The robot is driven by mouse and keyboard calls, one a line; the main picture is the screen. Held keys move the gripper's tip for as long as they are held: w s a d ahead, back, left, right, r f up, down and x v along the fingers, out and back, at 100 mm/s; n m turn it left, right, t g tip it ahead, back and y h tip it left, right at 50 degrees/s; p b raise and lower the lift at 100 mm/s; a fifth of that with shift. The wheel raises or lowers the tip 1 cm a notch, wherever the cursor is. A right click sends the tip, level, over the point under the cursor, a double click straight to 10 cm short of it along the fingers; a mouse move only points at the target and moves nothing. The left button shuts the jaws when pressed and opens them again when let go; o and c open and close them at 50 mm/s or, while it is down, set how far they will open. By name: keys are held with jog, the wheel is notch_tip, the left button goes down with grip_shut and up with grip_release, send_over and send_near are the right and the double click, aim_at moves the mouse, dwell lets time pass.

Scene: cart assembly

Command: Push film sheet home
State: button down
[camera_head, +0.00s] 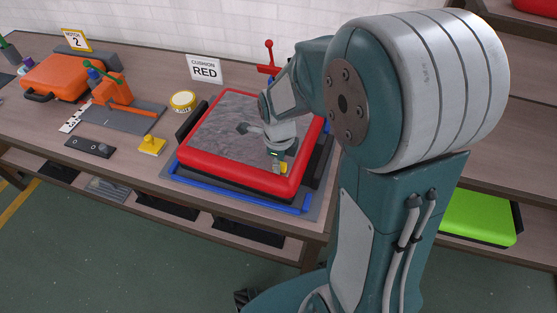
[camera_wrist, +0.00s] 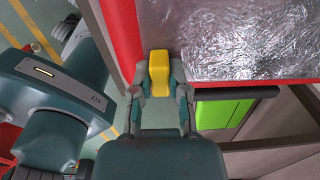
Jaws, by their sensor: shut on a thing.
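The film sheet (camera_head: 225,120) is a wrinkled, shiny grey sheet. It lies over the red cushion (camera_head: 225,168), whose red border shows around it. In the wrist view the film sheet (camera_wrist: 235,38) fills the upper right, with a red strip of the cushion (camera_wrist: 122,30) to its left. My gripper (camera_head: 279,160) is at the cushion's near right corner. In the wrist view my gripper (camera_wrist: 159,88) is shut on a yellow block (camera_wrist: 159,70) at the film's edge. Whether the block is joined to the film, I cannot tell.
The cushion sits on a blue frame (camera_head: 240,197) with dark side bars. A red clamp handle (camera_head: 269,58) stands behind it.

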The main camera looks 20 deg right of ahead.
jog(key=c, duration=0.5)
grip_release()
jog(key=shift+c, duration=0.2)
notch_tip(320, 180, up, 12)
jog(key=shift+f, duration=0.1)
